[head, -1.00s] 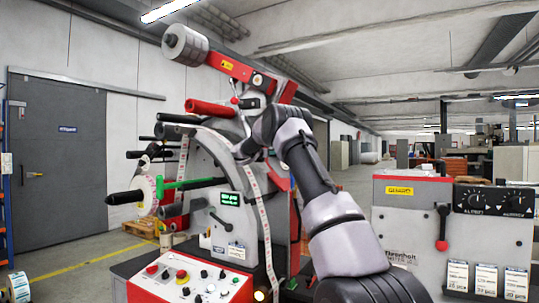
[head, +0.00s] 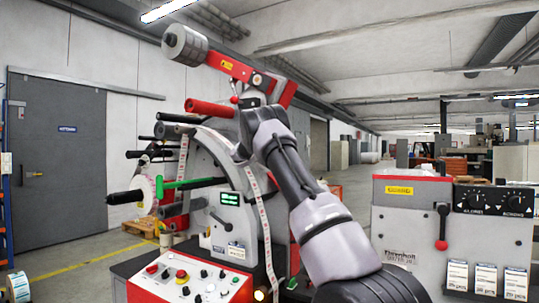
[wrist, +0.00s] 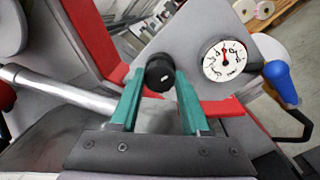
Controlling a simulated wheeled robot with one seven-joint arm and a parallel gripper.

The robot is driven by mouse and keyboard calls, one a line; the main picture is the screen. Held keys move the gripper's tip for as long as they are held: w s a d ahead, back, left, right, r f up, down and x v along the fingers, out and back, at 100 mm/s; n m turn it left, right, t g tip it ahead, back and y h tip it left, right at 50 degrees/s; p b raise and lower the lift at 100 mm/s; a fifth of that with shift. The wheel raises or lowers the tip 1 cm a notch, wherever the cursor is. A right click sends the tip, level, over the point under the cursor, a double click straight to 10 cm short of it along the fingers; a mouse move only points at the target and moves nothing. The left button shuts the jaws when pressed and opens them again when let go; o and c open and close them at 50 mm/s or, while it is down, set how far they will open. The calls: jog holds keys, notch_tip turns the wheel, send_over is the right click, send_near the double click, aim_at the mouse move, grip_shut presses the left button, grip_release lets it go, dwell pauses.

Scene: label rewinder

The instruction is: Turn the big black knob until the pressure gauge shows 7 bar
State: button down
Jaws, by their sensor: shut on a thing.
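The big black knob (wrist: 160,74) shows in the wrist view, on a grey plate of the machine. My gripper (wrist: 160,88) has its two green fingers on either side of the knob and is shut on it. The white round pressure gauge (wrist: 228,60) sits to the right of the knob. Its red needle points roughly upward, but the numbers are too small to read surely. In the head view my arm reaches to the label rewinder (head: 214,160), and the knob, the gauge and my fingertips cannot be made out there.
A blue-handled lever (wrist: 281,82) stands right of the gauge, and a red bar (wrist: 95,40) runs left of the knob.

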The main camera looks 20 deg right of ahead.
jog(key=shift+f+m, duration=0.1)
jog(key=shift+m, duration=4.2)
jog(key=shift+c, duration=1.9)
grip_release()
jog(key=shift+s+a, duration=0.1)
jog(key=v, duration=1)
jog(key=shift+a, duration=0.35)
